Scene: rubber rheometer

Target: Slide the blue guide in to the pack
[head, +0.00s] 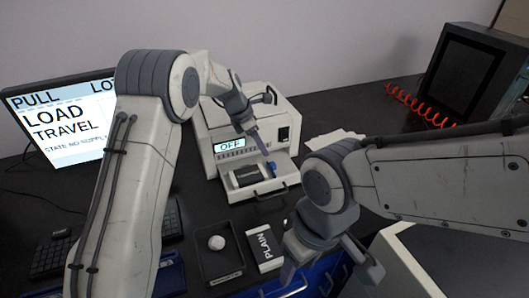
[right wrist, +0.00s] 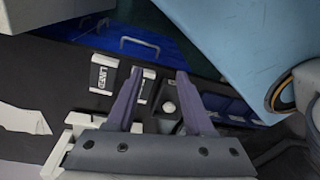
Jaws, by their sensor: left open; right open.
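The white rheometer (head: 235,125) stands at the back of the bench with its display reading OFF. Its front tray (head: 235,195) is out and holds a dark pack (head: 250,174). The small blue guide (head: 271,168) is at the right end of the pack. My left gripper (head: 262,148) points down just above the blue guide. It is open, and I cannot tell whether its fingers touch the guide. My right gripper (head: 332,272) is open and empty near the front edge of the bench, and it shows in the right wrist view (right wrist: 160,73).
A monitor (head: 60,125) is at left, a dark cabinet (head: 470,75) with a red coiled cable (head: 425,112) at right. Blue drawers are below.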

